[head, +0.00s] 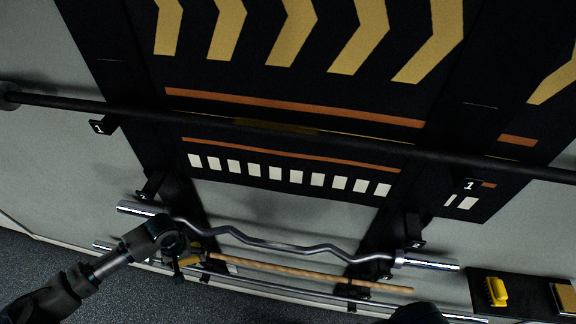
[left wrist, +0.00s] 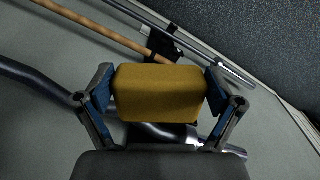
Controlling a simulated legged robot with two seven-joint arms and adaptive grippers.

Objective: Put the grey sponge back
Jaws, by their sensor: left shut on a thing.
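My left gripper (head: 188,258) is at the lower left of the head view, in front of the wall rack. In the left wrist view the gripper (left wrist: 160,92) is shut on a yellow-brown sponge-like block (left wrist: 160,92), one finger on each side. The block shows only as a small yellow patch in the head view. I see no grey sponge in either view. A dark rounded shape at the bottom of the head view may be part of my right arm; no right gripper fingers show.
A dark shelf (head: 520,283) at the lower right holds a yellow brush-like thing (head: 496,291) and a tan-topped block (head: 565,298). A curved bar (head: 270,244), a wooden stick (head: 310,274) and a long black bar (head: 330,135) lie across the rack.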

